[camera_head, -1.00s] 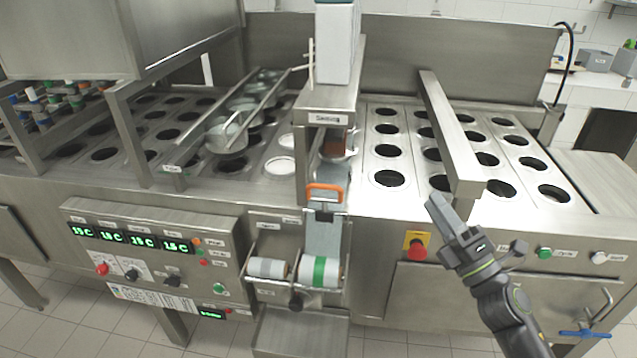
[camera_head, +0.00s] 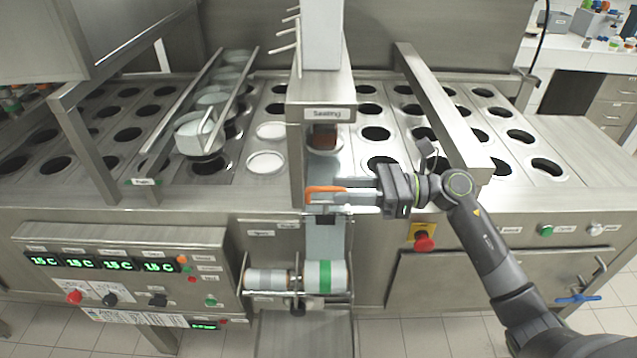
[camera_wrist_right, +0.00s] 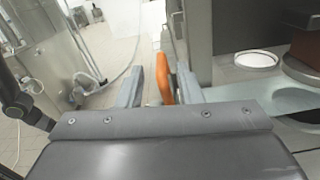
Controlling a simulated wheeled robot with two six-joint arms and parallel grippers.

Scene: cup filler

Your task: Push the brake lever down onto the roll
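The brake lever, with an orange handle (camera_head: 326,189), sits on the front of the sealing station, raised above the rolls. Below it is a white roll with a green band (camera_head: 325,276), beside a grey-white roll (camera_head: 266,279). My right gripper (camera_head: 342,196) reaches in from the right at the orange handle. In the right wrist view, its two fingers (camera_wrist_right: 163,84) are apart, with the orange handle (camera_wrist_right: 165,80) between them. The handle lies nearer the right finger; I cannot tell if they touch. My left gripper is not in view.
A film strip (camera_head: 325,236) runs down to the rolls. A red stop button (camera_head: 424,243) is on the front panel below my right arm. A control panel (camera_head: 130,280) is at the left. The holed cup plates (camera_head: 395,150) lie behind the gripper.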

